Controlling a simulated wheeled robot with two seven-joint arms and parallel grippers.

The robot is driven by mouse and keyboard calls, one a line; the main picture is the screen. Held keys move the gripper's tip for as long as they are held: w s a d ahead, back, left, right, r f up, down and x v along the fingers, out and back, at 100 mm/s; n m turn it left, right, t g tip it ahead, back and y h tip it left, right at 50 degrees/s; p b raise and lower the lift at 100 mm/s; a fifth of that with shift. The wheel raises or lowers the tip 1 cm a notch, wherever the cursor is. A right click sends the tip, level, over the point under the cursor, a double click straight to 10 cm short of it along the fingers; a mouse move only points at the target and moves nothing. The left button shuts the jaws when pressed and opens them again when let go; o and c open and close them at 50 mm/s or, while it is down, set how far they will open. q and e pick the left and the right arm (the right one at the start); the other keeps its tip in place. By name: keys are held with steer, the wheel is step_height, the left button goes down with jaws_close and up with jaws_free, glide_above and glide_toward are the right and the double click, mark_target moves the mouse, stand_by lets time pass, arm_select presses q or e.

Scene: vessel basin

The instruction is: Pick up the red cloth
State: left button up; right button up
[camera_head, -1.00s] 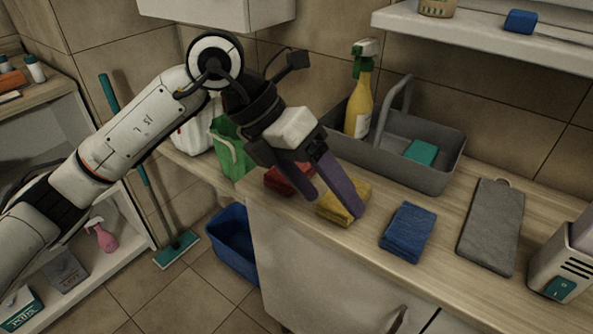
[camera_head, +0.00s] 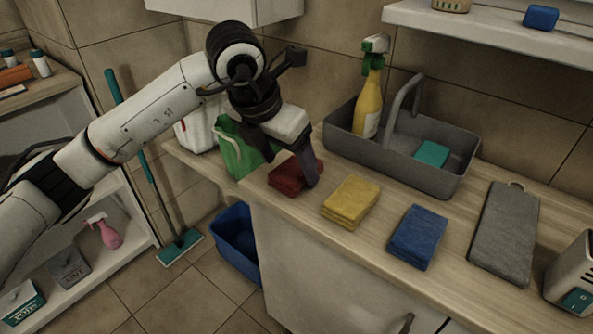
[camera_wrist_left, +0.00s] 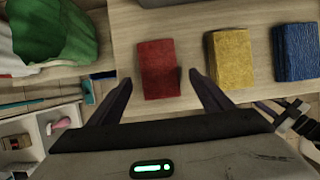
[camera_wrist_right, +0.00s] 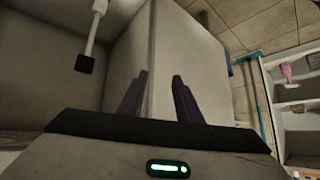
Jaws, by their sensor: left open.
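The red cloth (camera_head: 290,180) lies folded on the wooden counter, left of a folded yellow cloth (camera_head: 351,202) and a folded blue cloth (camera_head: 417,236). My left gripper (camera_head: 290,180) is above the red cloth and hides part of it in the head view. In the left wrist view, the red cloth (camera_wrist_left: 159,68) lies ahead of and between the open, empty fingers of the left gripper (camera_wrist_left: 159,85). My right gripper (camera_wrist_right: 158,85) shows only in its own wrist view, fingers apart with nothing between them, facing a pale cabinet.
A grey caddy (camera_head: 450,180) with a yellow spray bottle (camera_head: 368,105) and a teal sponge (camera_head: 432,153) stands behind the cloths. A green bag (camera_head: 236,150) stands left of the red cloth. A blue bin (camera_head: 238,243) is on the floor.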

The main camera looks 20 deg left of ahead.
mark_target(290, 171)
arm_select(q)
steer(key=shift+x, duration=1.2)
steer(key=c, duration=1.1)
step_height(290, 171, up, 10)
steer(key=shift+r, duration=0.1)
steer(key=o, duration=0.4)
steer(key=shift+c, duration=1.4)
steer(key=shift+s, duration=0.1)
steer(key=shift+c, duration=0.2)
